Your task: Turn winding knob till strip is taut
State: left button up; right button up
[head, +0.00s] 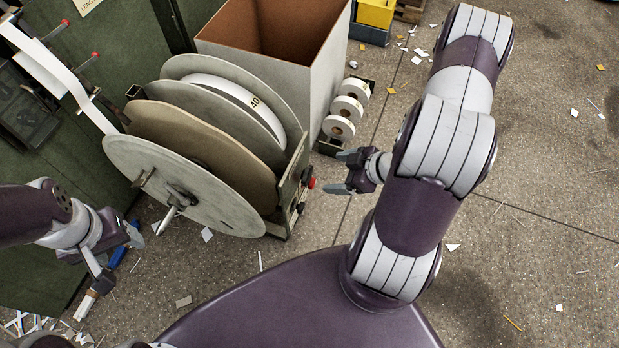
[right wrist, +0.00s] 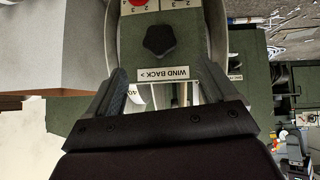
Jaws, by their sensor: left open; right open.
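The feeder's reel (head: 190,185) has several large grey and brown discs around a white roll marked 40 (head: 240,92). A white strip (head: 70,80) runs from the upper left down to the discs; I cannot tell how tight it is. A black lobed knob (right wrist: 160,40) sits on a green panel beside a "WIND BACK >" label (right wrist: 168,75). It also shows in the head view (head: 300,207). My right gripper (head: 338,172) is open and empty, apart from the panel, with its fingers pointing at it. My left gripper (head: 112,270) is open at lower left, away from the knob.
A red control (head: 309,178) is on the same panel. An open grey bin (head: 325,70) stands behind the reel, with small white rolls (head: 345,107) beside it. A green cabinet (head: 60,180) stands at left.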

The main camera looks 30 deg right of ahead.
aim_at(310, 176)
jog(key=b+x, duration=0.5)
jog(key=x, duration=0.6)
jog(key=shift+a+f, duration=0.1)
jog(key=shift+f, duration=0.25)
jog(key=c, duration=1)
jog(key=r+p, duration=0.1)
jog(key=p, duration=0.2)
jog(key=shift+m+g+y, duration=0.3)
jog(key=shift+g+y, duration=0.1)
jog(key=shift+c, duration=0.2)
jog(key=shift+f, duration=0.5)
